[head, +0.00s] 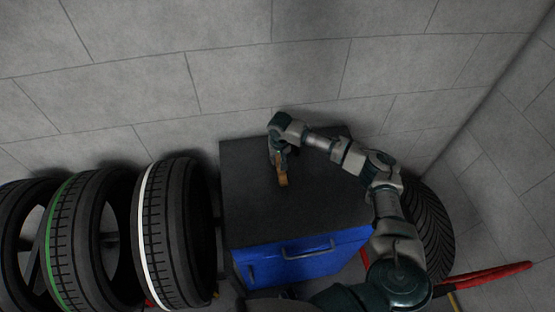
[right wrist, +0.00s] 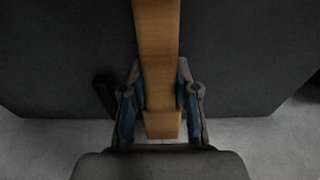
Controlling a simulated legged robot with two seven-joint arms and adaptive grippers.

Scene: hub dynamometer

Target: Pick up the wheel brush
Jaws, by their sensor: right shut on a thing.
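The wheel brush (head: 283,178) shows in the head view as a small tan-brown piece below my right gripper (head: 279,154), over the dark top of the blue cabinet. In the right wrist view its flat wooden handle (right wrist: 157,45) runs up between the two fingers of my right gripper (right wrist: 160,100). The fingers are closed on the handle from both sides. The brush's bristles are not visible. I cannot tell whether the brush touches the cabinet top. My left gripper is not in either view.
The blue cabinet (head: 303,260) has a dark top (head: 245,200) and a front handle. Several tires, one with a white stripe (head: 178,230), stand at its left. Another tire (head: 430,225) is at the right, near red bars (head: 490,277). A grey block wall (head: 270,70) is behind.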

